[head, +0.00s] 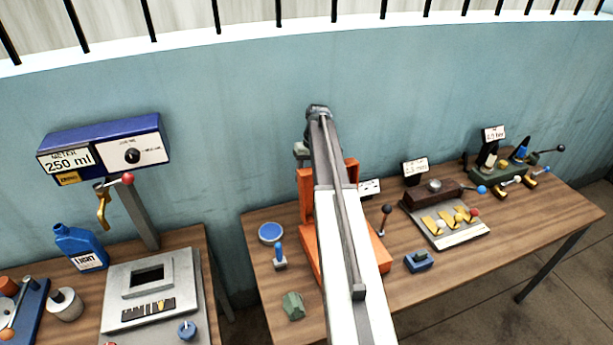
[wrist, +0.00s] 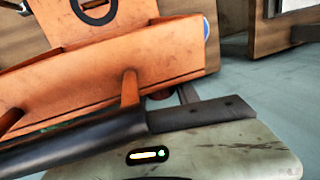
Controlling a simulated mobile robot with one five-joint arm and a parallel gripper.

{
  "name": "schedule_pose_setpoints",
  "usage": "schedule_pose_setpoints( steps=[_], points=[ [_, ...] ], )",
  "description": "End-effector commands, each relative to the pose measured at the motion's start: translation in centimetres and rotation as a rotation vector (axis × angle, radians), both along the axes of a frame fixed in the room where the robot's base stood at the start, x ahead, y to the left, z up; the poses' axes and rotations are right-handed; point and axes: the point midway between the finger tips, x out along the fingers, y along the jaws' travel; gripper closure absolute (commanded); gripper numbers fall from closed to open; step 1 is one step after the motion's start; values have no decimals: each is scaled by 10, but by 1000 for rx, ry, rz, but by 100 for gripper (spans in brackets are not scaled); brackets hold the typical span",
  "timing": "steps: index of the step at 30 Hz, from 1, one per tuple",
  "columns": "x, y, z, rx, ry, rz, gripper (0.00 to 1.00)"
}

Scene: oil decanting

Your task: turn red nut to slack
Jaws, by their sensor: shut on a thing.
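The orange frame (head: 306,195) stands upright on the left part of the right-hand bench, partly hidden behind my arm in the head view. In the wrist view the orange frame (wrist: 130,62) fills the upper left, with a black ring on it. A small dark red piece, which looks like the red nut (wrist: 160,94), shows just beyond my gripper (wrist: 165,112), mostly hidden by the dark fingers. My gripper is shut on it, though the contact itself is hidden. An orange post (wrist: 130,88) rises beside the fingers. In the head view my arm hides the nut.
A blue round cap (head: 270,233), a blue-handled tool (head: 279,256) and a green block (head: 293,305) lie left of the frame. The 250 ml meter (head: 105,150) is on the left bench.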

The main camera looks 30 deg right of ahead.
Motion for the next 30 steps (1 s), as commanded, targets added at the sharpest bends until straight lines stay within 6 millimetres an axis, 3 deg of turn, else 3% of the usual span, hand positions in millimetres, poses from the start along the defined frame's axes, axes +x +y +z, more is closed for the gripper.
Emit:
schedule_pose_setpoints(
  steps=[11, 12, 14, 25, 30],
  points=[
    [1, -1, 0, 3, -4, -2, 100],
    [1, -1, 0, 2, -3, -2, 57],
    [0, -1, 1, 2, -2, -2, 42],
    [0, -1, 3, 3, -2, -1, 42],
    [0, -4, 22, 3, -2, -1, 42]
  ],
)
